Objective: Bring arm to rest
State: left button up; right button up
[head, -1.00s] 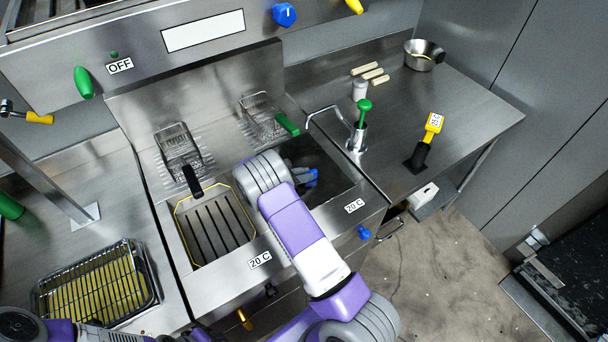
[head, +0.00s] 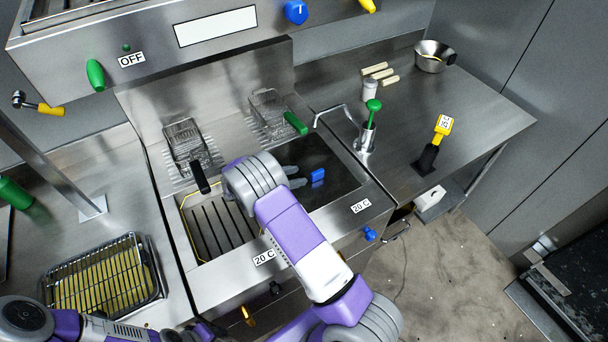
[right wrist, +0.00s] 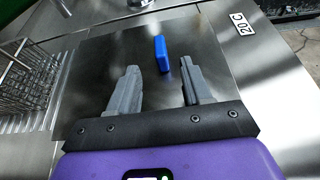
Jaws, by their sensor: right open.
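My right arm reaches over the counter from the bottom of the head view. Its gripper (head: 302,177) is partly hidden by its own wrist and hangs over the dark griddle plate (head: 345,178). In the right wrist view the two grey fingers (right wrist: 159,84) are apart with nothing between them. A small blue block-like thing (right wrist: 161,53) is just beyond the fingertips; it also shows in the head view (head: 317,175). I cannot tell whether it touches the plate. Part of my left arm shows at the lower left of the head view; its gripper is not visible.
A slatted basin (head: 222,225) lies left of the plate, with wire baskets (head: 187,145) behind. A wire-topped tray of yellow strips (head: 150,285) stands at the lower left. A green-topped dispenser (head: 369,125), a yellow-handled tool (head: 442,128) and a metal pan (head: 432,62) are right.

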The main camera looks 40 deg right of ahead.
jog(key=shift+a+r, duration=0.15)
jog(key=shift+a, duration=0.2)
jog(key=shift+r, duration=0.1)
